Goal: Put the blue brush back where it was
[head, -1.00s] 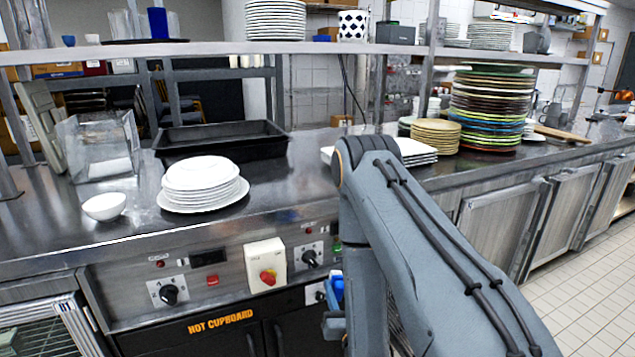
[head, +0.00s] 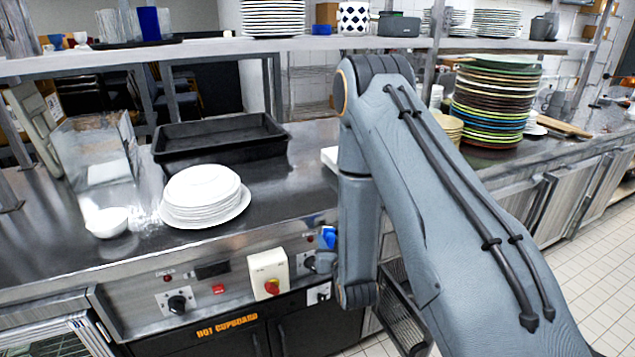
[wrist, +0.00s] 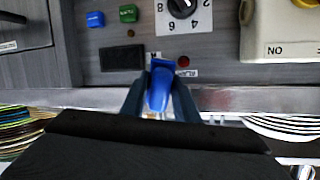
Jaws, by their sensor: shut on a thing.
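The blue brush (wrist: 160,88) is held between the two fingers of my gripper (wrist: 160,98) in the wrist view, in front of the counter's control panel. In the head view a small blue part of the brush (head: 329,236) shows just left of my arm, near the counter's front edge. The rest of the brush and most of my gripper are hidden behind my arm there. No empty spot that is plainly the brush's own place can be made out.
The steel counter (head: 275,187) holds a stack of white plates (head: 203,190), a white bowl (head: 107,222), a black tray (head: 222,133) and a clear container (head: 92,150). Tall coloured plates (head: 492,103) stand at right. A shelf (head: 250,45) runs above. Bare counter lies right of the white plates.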

